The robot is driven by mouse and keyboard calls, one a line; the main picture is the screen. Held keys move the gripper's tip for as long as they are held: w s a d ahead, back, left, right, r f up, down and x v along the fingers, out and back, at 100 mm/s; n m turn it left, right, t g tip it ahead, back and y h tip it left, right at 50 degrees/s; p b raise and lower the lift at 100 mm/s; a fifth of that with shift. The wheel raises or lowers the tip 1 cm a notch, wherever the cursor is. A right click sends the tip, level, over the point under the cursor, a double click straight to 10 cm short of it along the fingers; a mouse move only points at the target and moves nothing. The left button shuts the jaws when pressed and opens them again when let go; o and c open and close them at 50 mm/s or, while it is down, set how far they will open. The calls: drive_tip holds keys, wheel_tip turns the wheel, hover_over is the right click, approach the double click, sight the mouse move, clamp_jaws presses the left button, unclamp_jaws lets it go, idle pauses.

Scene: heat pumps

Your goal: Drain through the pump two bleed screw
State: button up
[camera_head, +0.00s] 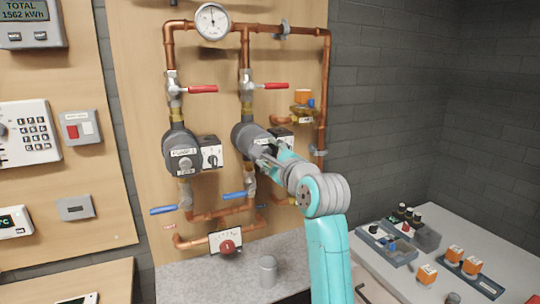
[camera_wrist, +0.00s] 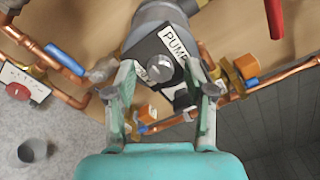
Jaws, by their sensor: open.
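Pump two (camera_head: 244,133) is a grey round pump on the right-hand copper pipe, partly covered by my arm in the head view. In the wrist view its dark face carries a white label reading "PUMP" (camera_wrist: 178,45). The bleed screw (camera_wrist: 160,67) looks like a round silver knob on that face. My gripper (camera_head: 264,158) is open in front of the pump. Its two fingers (camera_wrist: 163,78) stand on either side of the screw with gaps visible; I cannot tell how deep they reach. The screw is hidden in the head view.
Pump one (camera_head: 182,160) stands to the left. Red-handled valves (camera_head: 203,89) are above the pumps, blue-handled valves (camera_head: 163,210) below. A grey metal cup (camera_head: 268,271) stands on the speckled counter (camera_head: 205,285). A bench with orange parts (camera_head: 427,274) is at the right.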

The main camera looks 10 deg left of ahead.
clamp_jaws()
